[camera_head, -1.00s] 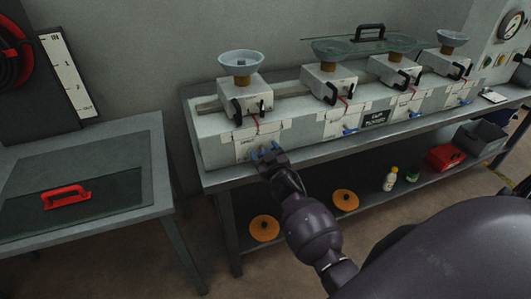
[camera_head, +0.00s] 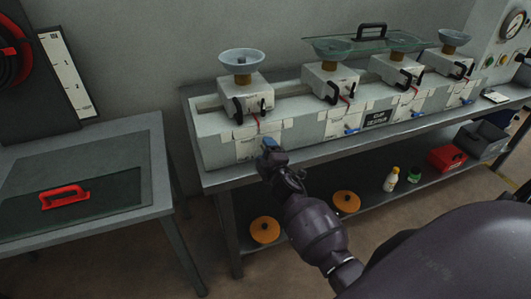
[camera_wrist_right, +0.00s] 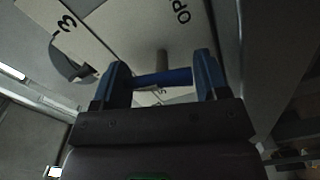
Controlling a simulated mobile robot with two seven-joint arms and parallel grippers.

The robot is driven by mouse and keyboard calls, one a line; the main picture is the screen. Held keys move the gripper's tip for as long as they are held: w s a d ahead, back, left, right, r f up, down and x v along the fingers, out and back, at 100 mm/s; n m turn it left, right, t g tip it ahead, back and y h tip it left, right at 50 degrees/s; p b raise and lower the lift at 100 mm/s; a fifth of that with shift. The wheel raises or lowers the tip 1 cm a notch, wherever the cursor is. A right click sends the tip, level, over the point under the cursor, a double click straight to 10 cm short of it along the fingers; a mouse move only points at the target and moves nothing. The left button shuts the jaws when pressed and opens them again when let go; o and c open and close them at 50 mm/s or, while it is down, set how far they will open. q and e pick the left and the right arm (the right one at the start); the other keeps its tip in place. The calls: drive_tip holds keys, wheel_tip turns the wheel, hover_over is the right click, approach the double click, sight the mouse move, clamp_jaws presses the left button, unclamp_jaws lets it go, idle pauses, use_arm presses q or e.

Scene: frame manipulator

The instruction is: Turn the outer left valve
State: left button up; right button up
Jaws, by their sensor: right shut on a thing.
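The outer left valve sits low on the front of the leftmost station of the long light-grey box (camera_head: 215,150). In the head view my right gripper (camera_head: 269,146) is at this spot and hides most of the valve. In the right wrist view the valve's blue bar handle (camera_wrist_right: 165,77) lies crosswise between the two blue fingers of my right gripper (camera_wrist_right: 162,80), which is shut on it. A grey stem shows behind the bar, with a labelled white panel (camera_wrist_right: 120,25) around it. My left gripper is not in view.
Other blue valves (camera_head: 351,131) sit along the box front to the right. Funnels (camera_head: 242,60) stand on the stations above. Orange discs (camera_head: 264,229), bottles and a red box (camera_head: 446,157) are on the lower shelf. A left table holds a lid with a red handle (camera_head: 65,196).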

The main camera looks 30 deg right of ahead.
drive_tip(key=shift+n, duration=1.6)
drive_tip(key=o, duration=0.9)
drive_tip(key=shift+s, duration=0.1)
drive_tip(key=v, duration=1)
drive_tip(key=shift+s+a, duration=0.2)
drive_tip(key=shift+s, duration=0.1)
